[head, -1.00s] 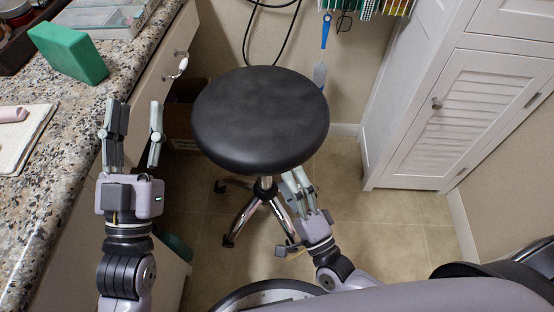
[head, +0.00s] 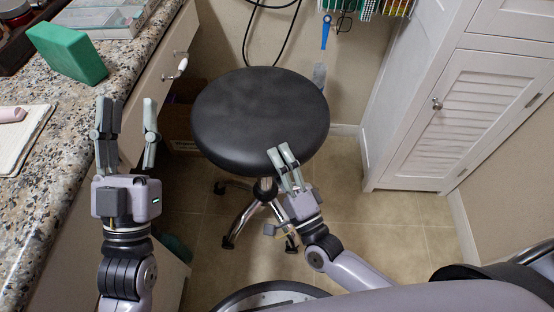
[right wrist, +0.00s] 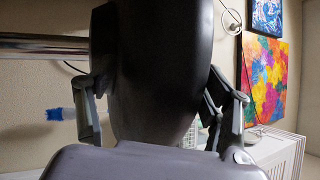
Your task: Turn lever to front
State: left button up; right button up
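No lever can be clearly made out in these views. The stool has a round black seat (head: 260,115) on a chrome column and wheeled base. My right gripper (head: 283,156) is at the seat's near right edge, with a pair of fingers over its top. In the right wrist view the dark seat (right wrist: 150,70) lies between my spread fingers (right wrist: 155,100), and a chrome bar (right wrist: 40,45) shows at left. Contact with the seat cannot be told. The seat's underside is hidden from the head view. My left gripper (head: 127,115) is open and empty beside the counter.
A white louvred cabinet (head: 480,110) stands at right. Tile floor (head: 390,230) is free between stool and cabinet.

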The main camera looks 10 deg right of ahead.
aim_at(252, 165)
jog(key=shift+f, duration=0.1)
jog(key=c, duration=1.2)
jog(key=shift+a+m+t+h+p, duration=0.25)
jog(key=shift+a+m+h, duration=0.5)
jog(key=shift+h, duration=0.35)
jog(key=shift+a+m+t+h+p, duration=0.2)
jog(key=shift+a+m+h, duration=0.35)
jog(key=shift+a+h, duration=0.4)
jog(key=h, duration=0.1)
jog(key=a+m+h, duration=0.1)
jog(key=shift+w+h, duration=0.1)
jog(key=shift+h, duration=0.25)
jog(key=shift+w+a+m+h, duration=0.15)
jog(key=shift+a+m+h, duration=0.25)
jog(key=shift+a+h, duration=0.35)
jog(key=shift+c, duration=0.3)
pick_arm(q)
jog(key=w+a+f+g, duration=0.1)
jog(key=w+f+g, duration=0.1)
jog(key=f, duration=0.1)
jog(key=shift+w+a+y, duration=0.15)
jog(key=shift+a+y, duration=0.15)
jog(key=shift+a, duration=0.1)
pick_arm(e)
jog(key=shift+d, duration=0.15)
pick_arm(q)
jog(key=shift+f, duration=0.1)
pick_arm(e)
jog(key=o, duration=1.8)
jog(key=shift+c, duration=0.2)
